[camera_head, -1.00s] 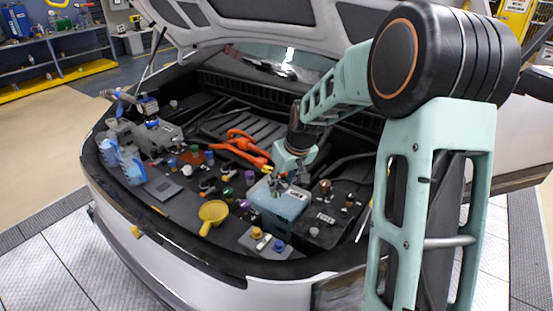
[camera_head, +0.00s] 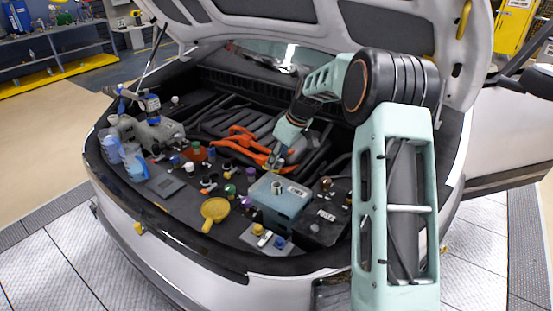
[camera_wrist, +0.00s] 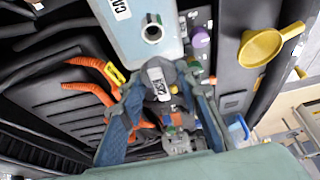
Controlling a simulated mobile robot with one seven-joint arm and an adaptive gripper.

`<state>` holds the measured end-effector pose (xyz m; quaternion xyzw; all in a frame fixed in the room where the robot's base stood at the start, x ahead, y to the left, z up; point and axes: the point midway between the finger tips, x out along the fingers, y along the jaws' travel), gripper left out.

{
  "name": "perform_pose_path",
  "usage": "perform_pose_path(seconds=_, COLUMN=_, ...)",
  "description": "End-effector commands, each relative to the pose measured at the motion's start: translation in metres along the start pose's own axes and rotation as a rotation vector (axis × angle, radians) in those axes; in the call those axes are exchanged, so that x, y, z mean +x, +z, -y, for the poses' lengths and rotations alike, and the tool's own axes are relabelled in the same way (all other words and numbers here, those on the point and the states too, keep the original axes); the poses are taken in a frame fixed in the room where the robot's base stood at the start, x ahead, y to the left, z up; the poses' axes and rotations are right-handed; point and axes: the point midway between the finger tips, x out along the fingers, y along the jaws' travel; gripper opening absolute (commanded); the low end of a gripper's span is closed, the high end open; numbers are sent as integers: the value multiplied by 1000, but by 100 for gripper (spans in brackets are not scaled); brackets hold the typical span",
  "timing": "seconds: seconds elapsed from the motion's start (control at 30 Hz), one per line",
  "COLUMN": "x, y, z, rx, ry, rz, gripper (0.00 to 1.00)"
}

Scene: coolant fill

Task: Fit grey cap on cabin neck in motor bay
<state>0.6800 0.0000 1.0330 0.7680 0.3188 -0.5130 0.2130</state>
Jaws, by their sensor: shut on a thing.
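The cabin tank (camera_head: 262,203) is a light blue box in the motor bay. Its round, open metal neck (camera_head: 278,187) stands on top with no cap on it. The wrist view shows the tank (camera_wrist: 128,38) with a label starting "CA" and the neck's dark opening (camera_wrist: 153,31). My gripper (camera_head: 275,164) is just behind the tank, above the bay deck and apart from the neck. In the wrist view my gripper (camera_wrist: 162,84) is shut on a grey piece with a white coded label, seemingly the grey cap (camera_wrist: 157,73). The fingers partly hide it.
A yellow funnel (camera_head: 213,209) lies left of the tank, and a purple cap (camera_head: 230,190) sits near it. A black fuse box (camera_head: 318,228) is close on the right. Orange cables (camera_head: 240,142) run behind. Blue bottles (camera_head: 134,162) stand far left. The raised hood is overhead.

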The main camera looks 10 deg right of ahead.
Motion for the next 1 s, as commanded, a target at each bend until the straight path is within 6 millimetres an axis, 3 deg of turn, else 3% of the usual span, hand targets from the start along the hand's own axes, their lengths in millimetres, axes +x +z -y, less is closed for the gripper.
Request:
perform_pose_path(seconds=0.23, x=4, y=2, z=0, rx=0, ry=-1, rz=-3, gripper=12)
perform_pose_path(seconds=0.73, x=46, y=20, z=0, rx=0, ry=-2, rz=-3, gripper=12)
perform_pose_path(seconds=1.0, x=54, y=23, z=0, rx=0, ry=-1, rz=-4, gripper=12)
